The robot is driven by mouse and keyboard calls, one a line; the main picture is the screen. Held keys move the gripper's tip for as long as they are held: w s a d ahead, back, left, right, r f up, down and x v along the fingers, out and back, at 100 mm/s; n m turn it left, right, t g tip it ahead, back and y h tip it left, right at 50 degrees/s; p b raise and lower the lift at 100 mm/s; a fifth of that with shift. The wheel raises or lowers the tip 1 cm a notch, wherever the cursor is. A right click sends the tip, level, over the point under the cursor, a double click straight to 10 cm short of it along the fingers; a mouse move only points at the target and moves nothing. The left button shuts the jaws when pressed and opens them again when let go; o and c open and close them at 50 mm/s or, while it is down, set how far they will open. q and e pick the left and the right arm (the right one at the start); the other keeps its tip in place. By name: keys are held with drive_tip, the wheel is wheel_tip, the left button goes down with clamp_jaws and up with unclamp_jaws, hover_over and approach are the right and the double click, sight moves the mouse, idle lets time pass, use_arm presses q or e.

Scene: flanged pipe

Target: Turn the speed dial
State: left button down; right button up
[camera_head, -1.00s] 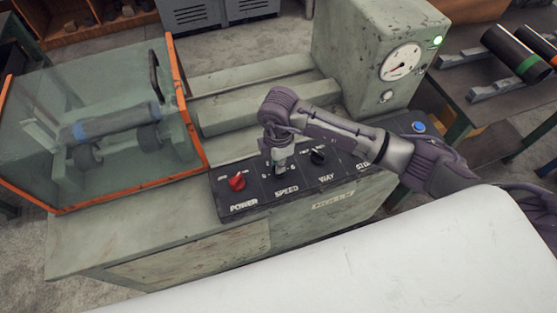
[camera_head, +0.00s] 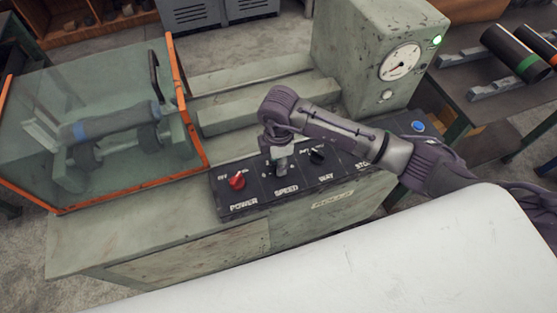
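The control panel (camera_head: 310,197) is a dark strip on the front of the green-grey machine. Its labels read POWER, SPEED, WAY and STOP. The speed dial is hidden under my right gripper (camera_head: 282,171), which points down onto the panel just above the SPEED label (camera_head: 286,190). The fingers are close together, but whether they grip the dial cannot be made out. The red power knob (camera_head: 237,181) is to the left and the black way knob (camera_head: 317,156) to the right. My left gripper is not in view.
A glass guard with an orange frame (camera_head: 190,110) covers rollers and a pipe (camera_head: 115,118) at the left. A gauge (camera_head: 400,61) and a lit green lamp (camera_head: 437,41) are on the machine's housing. Dark pipes rest on a table at right.

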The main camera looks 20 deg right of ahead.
wheel_tip(320, 180, up, 12)
idle(0.6)
idle(0.4)
